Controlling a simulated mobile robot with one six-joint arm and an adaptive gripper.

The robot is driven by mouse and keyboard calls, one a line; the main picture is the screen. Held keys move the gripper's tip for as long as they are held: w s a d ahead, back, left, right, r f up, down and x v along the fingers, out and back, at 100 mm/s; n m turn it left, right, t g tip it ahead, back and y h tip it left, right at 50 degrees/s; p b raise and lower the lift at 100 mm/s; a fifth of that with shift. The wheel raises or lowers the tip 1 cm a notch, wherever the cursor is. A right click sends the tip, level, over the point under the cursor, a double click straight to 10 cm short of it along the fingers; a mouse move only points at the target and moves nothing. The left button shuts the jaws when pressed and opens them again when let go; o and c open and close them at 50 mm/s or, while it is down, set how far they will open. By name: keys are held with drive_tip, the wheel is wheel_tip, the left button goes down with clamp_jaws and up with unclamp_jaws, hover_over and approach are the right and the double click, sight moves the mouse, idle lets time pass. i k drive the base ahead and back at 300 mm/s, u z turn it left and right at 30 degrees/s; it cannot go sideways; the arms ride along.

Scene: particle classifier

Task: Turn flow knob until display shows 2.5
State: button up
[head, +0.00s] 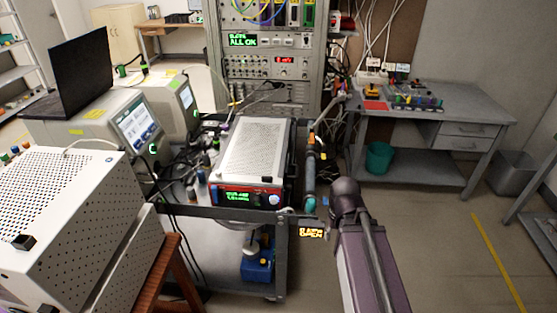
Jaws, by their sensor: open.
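The flow knob seems to be the pale round knob (274,200) at the right end of the red-edged front panel of a box-shaped instrument (261,150). The instrument has a perforated light top and stands on a cart in the middle of the head view. A small display (238,197) with green text is on the same panel, left of the knob. Its digits are too small to read surely. My purple arm rises from the bottom, right of the cart, with its dark joint near the cart's front right corner.
A dark upright tube (311,170) stands along the cart's right side, close to the knob. An orange-lit sign (311,232) is below the cart's front corner. A perforated white box (60,215) is at left. Open floor (450,250) lies right of my arm.

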sight(256, 201)
drive_tip(key=z, duration=0.2)
drive_tip(key=k, duration=1.05)
drive_tip(key=u, duration=0.6)
drive_tip(key=i, duration=1)
drive_tip(key=z, duration=0.05)
